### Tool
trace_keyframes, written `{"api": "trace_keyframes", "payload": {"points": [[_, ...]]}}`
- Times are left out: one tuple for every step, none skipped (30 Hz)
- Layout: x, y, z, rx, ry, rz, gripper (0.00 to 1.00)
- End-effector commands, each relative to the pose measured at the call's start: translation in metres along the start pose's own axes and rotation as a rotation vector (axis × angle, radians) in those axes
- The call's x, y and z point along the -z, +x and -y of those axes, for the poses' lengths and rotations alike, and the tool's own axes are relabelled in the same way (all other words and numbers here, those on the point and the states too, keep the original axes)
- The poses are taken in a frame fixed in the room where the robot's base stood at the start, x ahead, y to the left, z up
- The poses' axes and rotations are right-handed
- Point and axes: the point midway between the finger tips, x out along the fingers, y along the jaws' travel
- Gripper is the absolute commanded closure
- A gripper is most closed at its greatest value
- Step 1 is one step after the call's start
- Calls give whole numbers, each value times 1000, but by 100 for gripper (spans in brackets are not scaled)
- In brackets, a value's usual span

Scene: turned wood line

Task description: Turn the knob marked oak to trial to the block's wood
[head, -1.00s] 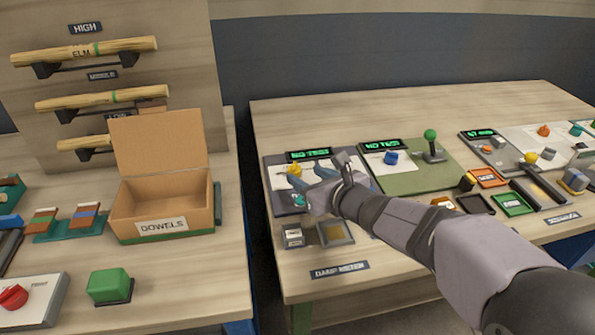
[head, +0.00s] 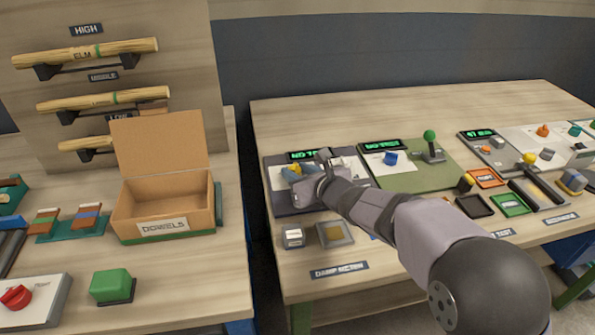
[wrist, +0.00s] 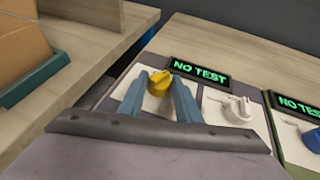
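A yellow knob (wrist: 158,82) stands on a white plate on the dark left panel, below a green "NO TEST" display (wrist: 200,73). My gripper (wrist: 161,90) is open, with its two blue fingers on either side of the yellow knob and a gap visible in the wrist view. I cannot tell how deep the fingers reach around it. A white knob (wrist: 236,109) is to its right on the same panel. In the head view my gripper (head: 303,180) partly hides this panel. No oak or trial marking is legible.
A square pad (head: 335,234) lies beside the grey block, near the "DAMP MOTION" label (head: 340,270). A green panel (head: 415,172) with a blue knob (head: 390,158) and a green-topped lever (head: 431,144) is to the right. An open dowels box (head: 165,205) stands on the left bench.

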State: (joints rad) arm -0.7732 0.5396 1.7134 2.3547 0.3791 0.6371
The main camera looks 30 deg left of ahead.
Motion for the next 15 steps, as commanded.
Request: {"api": "trace_keyframes", "payload": {"points": [[0, 0, 0, 0, 0, 0, 83], [0, 0, 0, 0, 0, 0, 90], [0, 0, 0, 0, 0, 0, 95], [0, 0, 0, 0, 0, 0, 95], [0, 0, 0, 0, 0, 0, 95], [0, 0, 0, 0, 0, 0, 95], [0, 0, 0, -1, 0, 0, 95], [0, 0, 0, -2, -1, 0, 95], [-1, 0, 0, -4, -2, 0, 95], [-1, -1, 0, -6, -3, 1, 95], [-1, -1, 0, -9, -4, 1, 95], [-2, -1, 1, -14, -7, 0, 95], [-2, -1, 1, -19, -8, 0, 95], [-2, -1, 1, -24, -10, 0, 95], [-2, -1, 2, -34, -14, 0, 95]]}}
